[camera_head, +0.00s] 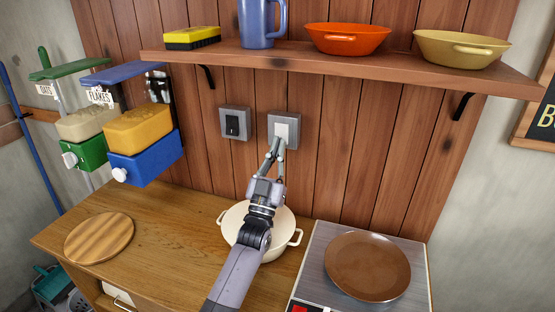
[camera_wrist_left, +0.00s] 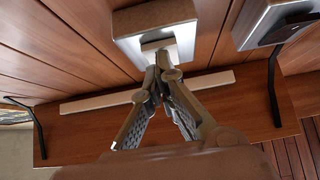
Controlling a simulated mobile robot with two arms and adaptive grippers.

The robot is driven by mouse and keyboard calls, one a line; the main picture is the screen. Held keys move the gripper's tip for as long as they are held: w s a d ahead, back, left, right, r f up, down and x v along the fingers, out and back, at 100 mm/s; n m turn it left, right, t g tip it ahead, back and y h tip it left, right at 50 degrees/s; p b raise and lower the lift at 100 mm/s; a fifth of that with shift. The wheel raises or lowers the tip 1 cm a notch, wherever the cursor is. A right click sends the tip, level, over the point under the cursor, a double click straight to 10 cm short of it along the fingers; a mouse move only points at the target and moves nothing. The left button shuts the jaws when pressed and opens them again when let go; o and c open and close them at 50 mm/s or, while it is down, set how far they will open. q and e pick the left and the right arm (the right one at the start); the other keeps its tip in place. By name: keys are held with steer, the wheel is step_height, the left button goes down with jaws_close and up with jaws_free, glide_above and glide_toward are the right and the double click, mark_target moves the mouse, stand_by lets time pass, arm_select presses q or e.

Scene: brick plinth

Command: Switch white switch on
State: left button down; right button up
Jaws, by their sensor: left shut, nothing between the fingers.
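The white switch (camera_head: 283,129) is a pale rocker in a grey metal plate on the wooden wall. It also shows in the wrist view, with its white rocker (camera_wrist_left: 161,47) in front of the fingertips. My left gripper (camera_head: 278,148) is shut and empty, with its tips at the lower part of the white switch. In the wrist view the left fingertips (camera_wrist_left: 162,71) come together close to the rocker. I cannot tell whether they touch it or which way the rocker is tilted. My right gripper is not in view.
A black switch (camera_head: 233,124) sits to the left on the same wall. A shelf (camera_head: 330,62) with a mug and bowls runs above. A cream pot (camera_head: 231,222) stands under my left arm. A brown plate (camera_head: 367,265) lies at right, and dispensers (camera_head: 140,130) hang at left.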

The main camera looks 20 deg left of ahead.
arm_select(q)
steer(key=shift+w+f, duration=0.1)
steer(key=shift+w, duration=0.1)
steer(key=shift+w+p, duration=0.1)
steer(key=shift+p, duration=0.2)
steer(key=shift+r, duration=0.3)
step_height(320, 180, up, 9)
steer(key=shift+w+d+f, duration=0.1)
steer(key=shift+w+f, duration=0.05)
steer(key=shift+r, duration=0.2)
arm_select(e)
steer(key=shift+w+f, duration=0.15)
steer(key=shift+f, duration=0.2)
arm_select(q)
steer(key=shift+f, duration=0.15)
